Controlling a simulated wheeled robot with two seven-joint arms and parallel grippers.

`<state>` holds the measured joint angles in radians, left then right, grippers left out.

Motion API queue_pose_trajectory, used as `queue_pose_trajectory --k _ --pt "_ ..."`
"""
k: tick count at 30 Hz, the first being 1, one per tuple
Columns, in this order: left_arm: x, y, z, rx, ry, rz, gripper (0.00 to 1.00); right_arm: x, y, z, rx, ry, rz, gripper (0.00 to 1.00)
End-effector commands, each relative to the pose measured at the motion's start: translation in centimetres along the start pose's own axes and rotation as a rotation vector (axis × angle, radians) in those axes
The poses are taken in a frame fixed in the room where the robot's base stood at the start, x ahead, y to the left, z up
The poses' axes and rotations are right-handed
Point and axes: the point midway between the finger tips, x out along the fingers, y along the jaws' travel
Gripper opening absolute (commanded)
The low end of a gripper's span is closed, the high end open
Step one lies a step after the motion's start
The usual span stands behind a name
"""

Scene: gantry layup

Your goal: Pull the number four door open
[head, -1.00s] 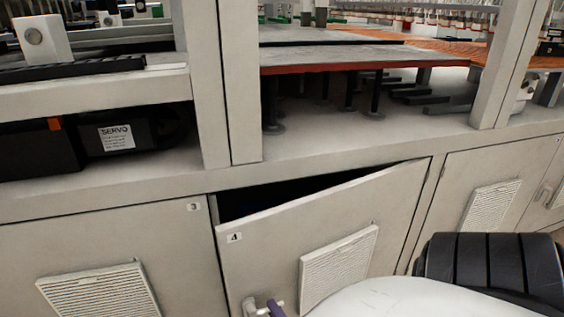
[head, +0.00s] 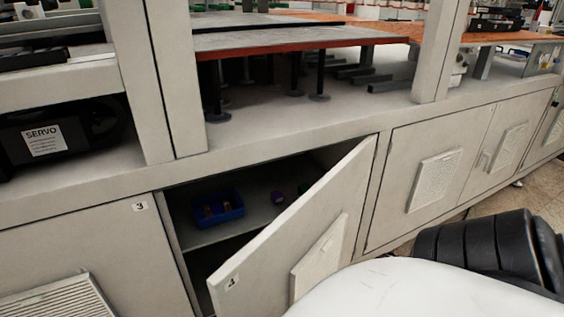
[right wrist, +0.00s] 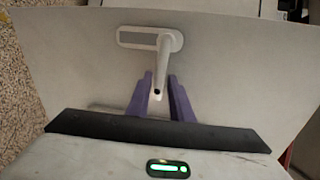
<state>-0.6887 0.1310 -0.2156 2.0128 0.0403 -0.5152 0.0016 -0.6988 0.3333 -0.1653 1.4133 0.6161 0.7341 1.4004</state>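The number four door (head: 325,215) is a light grey cabinet door with a small "4" label and a vented panel. It stands partly open, swung outward on its right-hand hinge side. The door's lever handle (right wrist: 163,62) shows in the right wrist view, on its oblong plate. In the head view the gripper and handle are hidden below the frame or behind my white arm. My left gripper is not in view.
Inside the cabinet, a blue bin (head: 217,208) and a small purple object (head: 277,197) sit on a shelf (head: 215,233). The closed number three door (head: 90,240) is at left. More closed doors (head: 432,180) are at right. Tiled floor (head: 535,192) shows beyond.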

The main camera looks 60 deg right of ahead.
Motion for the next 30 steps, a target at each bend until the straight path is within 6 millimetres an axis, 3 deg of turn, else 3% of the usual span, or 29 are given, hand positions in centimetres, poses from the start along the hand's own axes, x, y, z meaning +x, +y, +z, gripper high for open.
queue_pose_trajectory --k 13,24,30 --pt "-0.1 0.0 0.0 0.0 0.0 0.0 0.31 -0.7 0.1 0.4 0.0 -0.007 0.005 0.31" --pt "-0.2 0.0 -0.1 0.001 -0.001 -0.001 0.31 -7.5 0.1 0.3 -0.001 -0.007 0.006 0.31" --pt "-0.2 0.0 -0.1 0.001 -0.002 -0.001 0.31 -9.8 0.1 0.2 0.0 -0.006 0.003 0.31"
